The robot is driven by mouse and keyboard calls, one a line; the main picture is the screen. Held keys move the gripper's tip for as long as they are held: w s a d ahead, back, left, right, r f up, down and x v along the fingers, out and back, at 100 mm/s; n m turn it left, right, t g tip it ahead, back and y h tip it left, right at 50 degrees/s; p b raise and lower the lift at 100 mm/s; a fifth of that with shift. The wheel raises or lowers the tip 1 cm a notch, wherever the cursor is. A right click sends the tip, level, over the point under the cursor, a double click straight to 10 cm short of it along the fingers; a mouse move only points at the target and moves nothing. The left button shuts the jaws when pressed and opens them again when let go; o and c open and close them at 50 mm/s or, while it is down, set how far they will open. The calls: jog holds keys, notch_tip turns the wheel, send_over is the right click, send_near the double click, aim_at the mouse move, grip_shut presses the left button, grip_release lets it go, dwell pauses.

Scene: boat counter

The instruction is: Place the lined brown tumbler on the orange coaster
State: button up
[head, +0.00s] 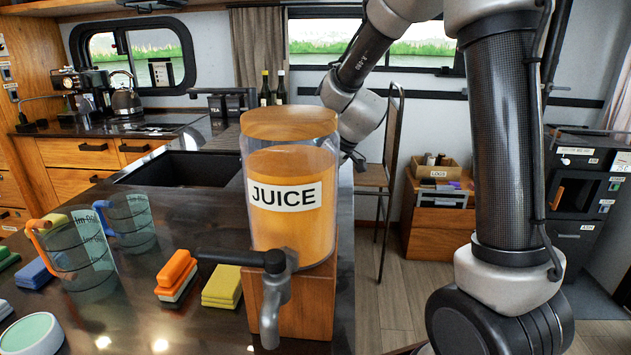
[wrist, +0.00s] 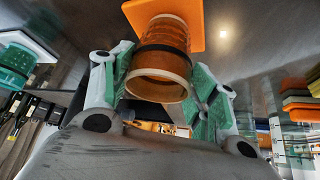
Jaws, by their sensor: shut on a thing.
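The lined brown tumbler (wrist: 165,36) is in the wrist view, a see-through amber-brown cup with fine lines and a dark band around it. My gripper (wrist: 160,80) is shut on it, with one green-padded finger on each side. The orange coaster (wrist: 197,28) lies on the dark counter beyond the tumbler's far end, which overlaps it in the picture. I cannot tell whether the tumbler touches the coaster. In the head view the juice dispenser hides my gripper, the tumbler and the coaster.
The juice dispenser (head: 291,180) stands on a wooden block (head: 307,300) at the counter's right edge. Measuring jugs (head: 79,255) and sponges (head: 222,287) stand at the left front. A sink (head: 184,172) lies behind. A teal cup (wrist: 15,62) shows at the wrist view's left.

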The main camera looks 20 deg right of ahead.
jog(key=o, duration=1.4)
jog(key=shift+f, duration=0.1)
jog(key=shift+r, duration=0.2)
jog(key=v, duration=1.2)
jog(key=s+d+m+h, duration=0.1)
jog(key=s+d+m, duration=0.1)
jog(key=s, duration=0.6)
jog(key=s+d+m+h, duration=0.1)
jog(key=s+d+m, duration=0.2)
jog(key=s, duration=0.6)
jog(key=s+d+m+g+h, duration=0.1)
jog(key=s+d+m+h, duration=0.1)
jog(key=s+d, duration=0.3)
jog(key=shift+s+m, duration=0.4)
jog(key=shift+s, duration=1.8)
